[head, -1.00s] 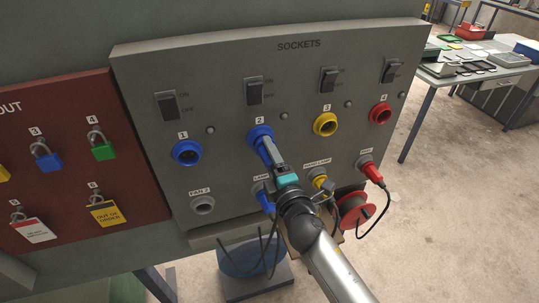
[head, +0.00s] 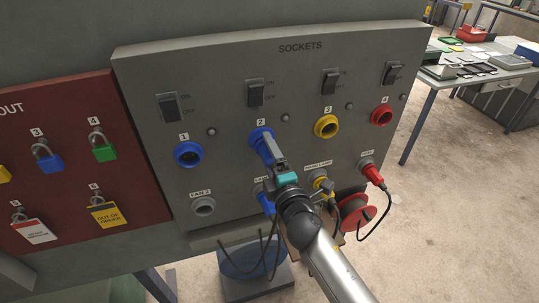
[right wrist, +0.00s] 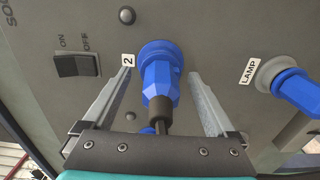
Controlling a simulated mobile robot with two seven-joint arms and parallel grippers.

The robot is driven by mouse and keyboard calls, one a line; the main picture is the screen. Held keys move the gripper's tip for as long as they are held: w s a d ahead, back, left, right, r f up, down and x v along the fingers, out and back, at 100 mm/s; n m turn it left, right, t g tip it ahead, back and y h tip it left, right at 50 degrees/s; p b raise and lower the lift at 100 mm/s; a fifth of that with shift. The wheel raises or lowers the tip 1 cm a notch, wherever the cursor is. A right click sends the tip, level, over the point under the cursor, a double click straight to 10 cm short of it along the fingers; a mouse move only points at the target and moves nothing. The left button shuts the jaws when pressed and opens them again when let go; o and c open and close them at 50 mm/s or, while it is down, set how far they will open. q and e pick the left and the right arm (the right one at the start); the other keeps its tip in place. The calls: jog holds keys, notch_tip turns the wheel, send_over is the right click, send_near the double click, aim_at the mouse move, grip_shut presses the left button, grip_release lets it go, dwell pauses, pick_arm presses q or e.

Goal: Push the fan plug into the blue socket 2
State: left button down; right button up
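The blue plug (right wrist: 161,78) is at the blue socket 2 (head: 261,135). In the right wrist view its front end sits inside the socket's blue ring (right wrist: 158,48), in line with it; how deep, I cannot tell. Its black tail and cable point back toward my gripper. My right gripper (head: 272,145) is open, with one finger on each side of the plug and a visible gap on both sides in the wrist view. In the head view the gripper hides most of the plug. My left gripper is not in view.
Blue socket 1 (head: 188,153), yellow socket 3 (head: 326,126) and red socket 4 (head: 381,115) are empty. Below, a blue plug in the LAMP holder (right wrist: 295,88) and a red plug (head: 371,174) stand close to my arm. A red padlock board (head: 75,165) is at left.

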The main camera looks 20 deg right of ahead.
jog(key=shift+o, duration=0.4)
jog(key=shift+f, duration=0.1)
jog(key=shift+s, duration=0.1)
jog(key=shift+s, duration=0.2)
jog(key=s+b, duration=0.2)
jog(key=s, duration=1.2)
jog(key=shift+s+d+b, duration=0.3)
jog(key=shift+s+b, duration=0.05)
jog(key=shift+b, duration=0.05)
